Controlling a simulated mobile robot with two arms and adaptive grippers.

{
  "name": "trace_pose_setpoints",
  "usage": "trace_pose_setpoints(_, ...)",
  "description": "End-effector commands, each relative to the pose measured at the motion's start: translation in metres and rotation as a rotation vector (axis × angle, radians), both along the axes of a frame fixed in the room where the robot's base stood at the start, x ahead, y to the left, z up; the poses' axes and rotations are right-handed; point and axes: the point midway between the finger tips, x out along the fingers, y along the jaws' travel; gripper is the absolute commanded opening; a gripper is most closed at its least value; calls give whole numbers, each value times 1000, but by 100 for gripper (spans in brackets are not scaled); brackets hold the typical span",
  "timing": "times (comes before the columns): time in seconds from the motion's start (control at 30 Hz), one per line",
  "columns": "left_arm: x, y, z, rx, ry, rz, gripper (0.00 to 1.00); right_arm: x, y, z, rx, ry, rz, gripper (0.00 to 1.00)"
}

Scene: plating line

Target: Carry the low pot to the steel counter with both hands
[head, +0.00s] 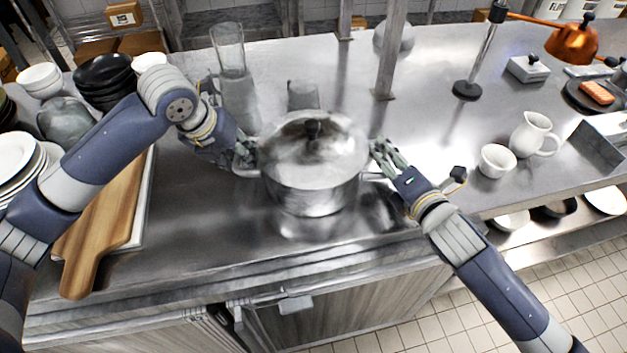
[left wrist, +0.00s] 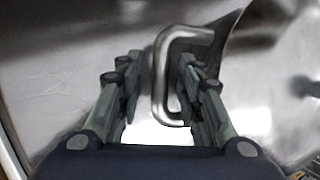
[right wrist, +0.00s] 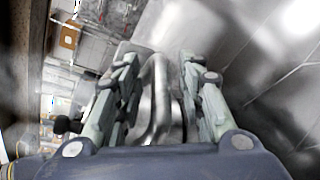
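The low pot (head: 312,190) is steel with a domed lid and a dark knob. It appears to stand upright on the steel counter (head: 200,235), near its front edge. My left gripper (head: 246,153) is at the pot's left side handle. In the left wrist view, the looped handle (left wrist: 160,85) lies between its fingers, which are apart. My right gripper (head: 378,152) is at the right side handle. In the right wrist view, that handle (right wrist: 160,105) lies between its spread fingers. Whether any finger touches a handle is unclear.
A tall glass (head: 229,50) and a short glass (head: 303,95) stand behind the pot. A wooden board (head: 105,225), bowls (head: 103,72) and plates (head: 15,155) are left. A white cup (head: 496,160), a pitcher (head: 532,135) and a heat lamp (head: 572,42) are right. A steel post (head: 391,50) rises behind.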

Motion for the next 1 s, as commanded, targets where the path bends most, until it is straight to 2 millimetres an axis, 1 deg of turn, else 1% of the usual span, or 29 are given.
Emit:
trace_pose_setpoints(0.17,-10,6,30,0,-8,1,34,0,1,0,1,0,1,36)
trace_pose_setpoints(0.3,-22,12,58,1,-7,2,34,0,1,0,1,0,1,36)
trace_pose_setpoints(0.5,-36,19,90,1,-6,3,34,0,1,0,1,0,1,36)
trace_pose_setpoints(0.6,-40,20,99,1,-4,2,34,0,1,0,1,0,1,36)
trace_pose_setpoints(0.77,-43,21,104,1,-2,2,34,-5,-2,1,0,1,1,36)
trace_pose_setpoints(0.87,-43,21,104,1,-1,2,34,-16,-5,3,-1,2,1,36)
trace_pose_setpoints(1.0,-43,21,104,1,-2,2,34,-41,-13,8,-2,1,2,36)
